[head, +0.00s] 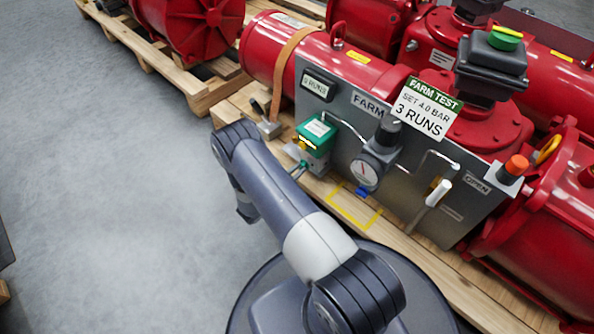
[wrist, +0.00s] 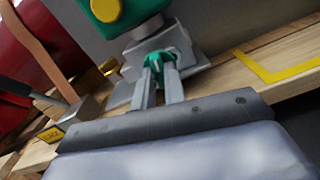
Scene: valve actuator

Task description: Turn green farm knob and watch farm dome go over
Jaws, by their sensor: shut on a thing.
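The green farm knob (wrist: 161,62) sits between the two grey fingers of my gripper (wrist: 160,78) in the wrist view, and the gripper is shut on it. The knob is under a green box with a yellow cap (wrist: 107,10), which also shows in the head view (head: 316,132). Fingers partly cover the knob. In the head view my arm hides most of the gripper. The farm dome (head: 506,38) is a green cap with a yellow mark, on a black housing at the upper right.
A sign (head: 428,108) reads 3 RUNS, SET 4.0 BAR. A yellow outline (head: 355,207) marks bare wood.

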